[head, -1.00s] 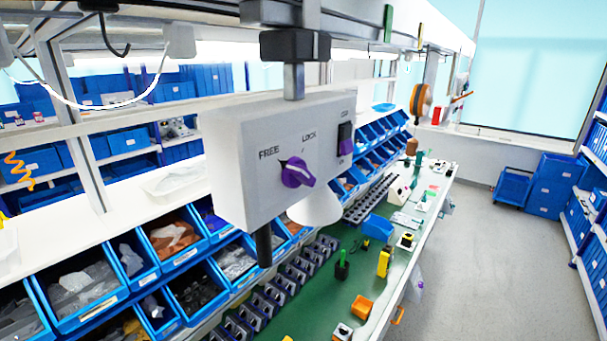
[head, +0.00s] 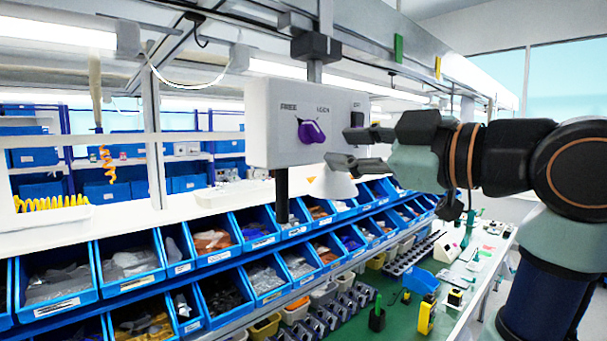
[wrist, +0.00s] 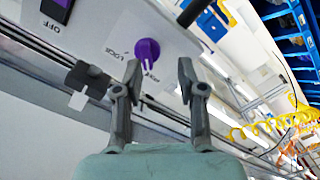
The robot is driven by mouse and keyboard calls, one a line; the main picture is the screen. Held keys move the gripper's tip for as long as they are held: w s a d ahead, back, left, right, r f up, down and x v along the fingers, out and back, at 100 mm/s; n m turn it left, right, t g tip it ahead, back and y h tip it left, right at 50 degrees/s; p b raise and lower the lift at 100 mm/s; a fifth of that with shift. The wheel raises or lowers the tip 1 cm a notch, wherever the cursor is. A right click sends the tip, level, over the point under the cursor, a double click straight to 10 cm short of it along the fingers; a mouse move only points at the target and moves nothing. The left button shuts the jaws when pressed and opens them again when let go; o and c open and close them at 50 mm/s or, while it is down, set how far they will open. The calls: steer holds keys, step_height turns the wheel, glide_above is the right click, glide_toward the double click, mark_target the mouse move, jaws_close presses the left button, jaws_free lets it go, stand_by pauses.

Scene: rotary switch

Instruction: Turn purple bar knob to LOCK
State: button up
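The purple bar knob (head: 311,131) sits on the front of a light grey box (head: 262,138), between the labels FREE on the left and LOCK on the right. Its narrow end points up and left, toward FREE. My gripper (head: 343,148) is open and empty, in front of the box and to the right of the knob, apart from it. In the wrist view the knob (wrist: 147,52) shows beyond the gap between my open fingers (wrist: 158,69), nearer the left finger. The LOCK label also shows there, beside the left finger.
A dark rocker switch (head: 357,118) is on the same panel, close behind my fingers. A black post (head: 281,190) and a white lamp-like cone (head: 331,187) hang below the box. Blue bins (head: 122,285) with parts line the bench beneath. An overhead rail (head: 330,30) runs above.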

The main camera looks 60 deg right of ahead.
mark_target(319, 133)
steer(key=shift+n, duration=0.3)
steer(key=w+d, duration=0.1)
steer(key=w+r+p, duration=0.1)
steer(key=w, duration=0.1)
steer(key=w+d+r, duration=0.1)
steer(key=w, duration=0.1)
steer(key=shift+d, duration=0.35)
jaws_close()
